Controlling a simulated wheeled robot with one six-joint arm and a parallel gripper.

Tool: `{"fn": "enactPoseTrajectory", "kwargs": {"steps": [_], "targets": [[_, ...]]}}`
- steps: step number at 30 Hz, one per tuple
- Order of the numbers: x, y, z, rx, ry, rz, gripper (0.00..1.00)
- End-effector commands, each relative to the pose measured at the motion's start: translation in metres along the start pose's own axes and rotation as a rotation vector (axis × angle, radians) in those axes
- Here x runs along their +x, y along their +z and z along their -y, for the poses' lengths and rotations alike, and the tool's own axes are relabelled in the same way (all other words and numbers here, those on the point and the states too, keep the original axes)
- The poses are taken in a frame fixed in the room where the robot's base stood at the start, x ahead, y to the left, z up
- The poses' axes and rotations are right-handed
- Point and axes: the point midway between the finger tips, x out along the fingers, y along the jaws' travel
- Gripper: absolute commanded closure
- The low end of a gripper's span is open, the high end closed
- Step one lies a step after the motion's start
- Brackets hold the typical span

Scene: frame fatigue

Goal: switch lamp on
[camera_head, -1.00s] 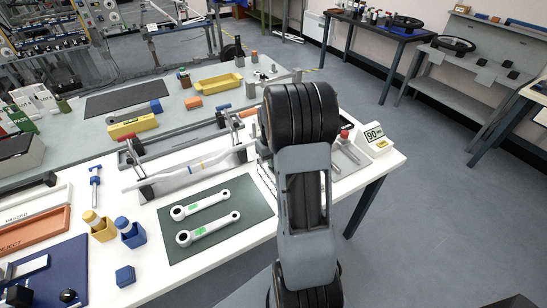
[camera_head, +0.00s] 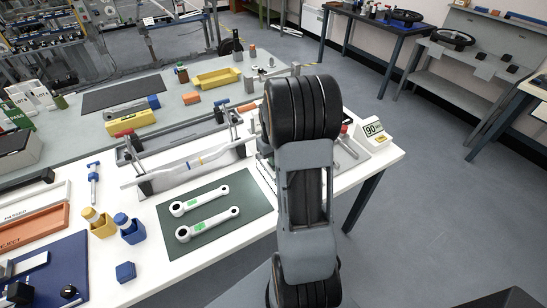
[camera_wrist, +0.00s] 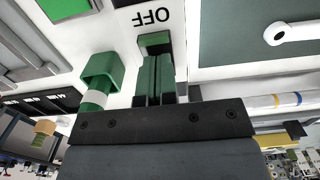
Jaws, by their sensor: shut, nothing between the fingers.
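In the wrist view an "OFF" label (camera_wrist: 150,17) shows upside down on a white surface. Just below it is a small green block-like part (camera_wrist: 154,39), perhaps a switch; its state cannot be told. My gripper (camera_wrist: 159,60) is shut and empty, its dark green-looking fingers pointing at this part. The fingertips overlap it in the picture, and I cannot tell whether they touch. A flat green square (camera_wrist: 64,7) lies on the white surface at the top left. I cannot make out a lamp for certain. In the head view my arm hides the gripper and the label.
A green holder (camera_wrist: 101,68) with a green-and-white item stands close beside the fingers. In the head view, a dark green mat (camera_head: 215,233) with two metal rods lies on the white table. A "90" display (camera_head: 374,128) stands right of my arm.

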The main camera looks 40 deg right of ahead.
Motion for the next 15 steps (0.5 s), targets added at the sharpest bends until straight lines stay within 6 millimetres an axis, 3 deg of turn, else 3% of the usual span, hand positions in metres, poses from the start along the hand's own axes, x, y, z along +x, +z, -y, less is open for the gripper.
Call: {"fn": "enactPoseTrajectory", "kwargs": {"steps": [4, 15], "targets": [[-0.014, 0.002, 0.001, -0.002, -0.003, 0.007, 1.00], [-0.083, 0.000, 0.002, -0.003, 0.002, -0.004, 1.00]]}}
